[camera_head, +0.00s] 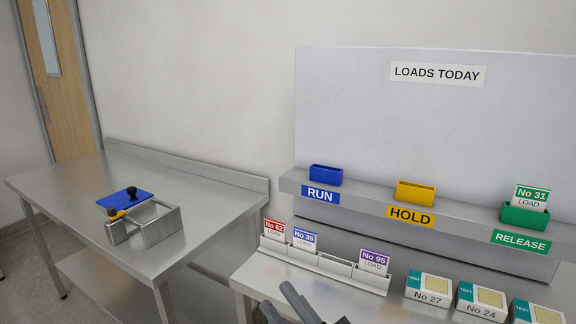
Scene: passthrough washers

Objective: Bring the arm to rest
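My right gripper (278,297) shows at the bottom edge, in front of the near bench, with only its dark fingers in view. Its two fingertips stand apart and nothing shows between them. It is below the card rack (322,264), which holds cards No 62 (274,228), No 35 (304,238) and No 95 (374,257). The rest of the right arm is mostly cut off by the frame. My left gripper is not in view.
A grey board with a ledge carries a blue RUN holder (326,176), a yellow HOLD holder (415,193) and a green RELEASE holder (523,217) with card No 31. Test boxes (428,292) stand at right. A steel table (75,184) bears a blue-lidded metal fixture (160,230).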

